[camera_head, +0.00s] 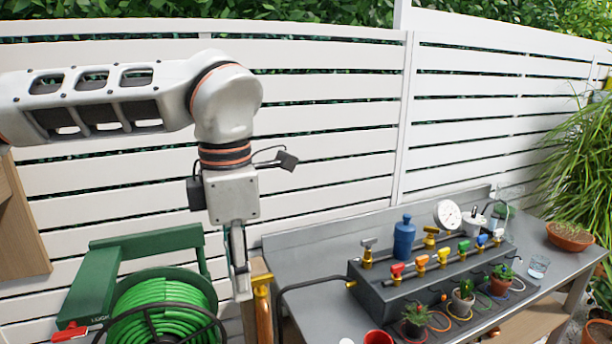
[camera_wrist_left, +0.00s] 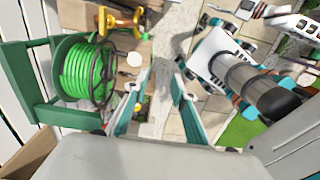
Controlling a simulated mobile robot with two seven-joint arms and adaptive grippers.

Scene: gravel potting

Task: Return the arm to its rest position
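My left arm (camera_head: 100,98) comes in from the left in the head view, raised in front of the white fence. Its left gripper (camera_head: 241,285) hangs pointing down between the hose reel and the grey bench. In the left wrist view the two fingers of the left gripper (camera_wrist_left: 152,88) stand apart with nothing between them, above the ground.
A green hose reel (camera_head: 165,305) stands left of the gripper. A grey bench (camera_head: 310,285) is to the right, bearing a dark manifold (camera_head: 400,297) with coloured valves, a blue bottle (camera_head: 404,238), a gauge (camera_head: 447,214) and potted plants.

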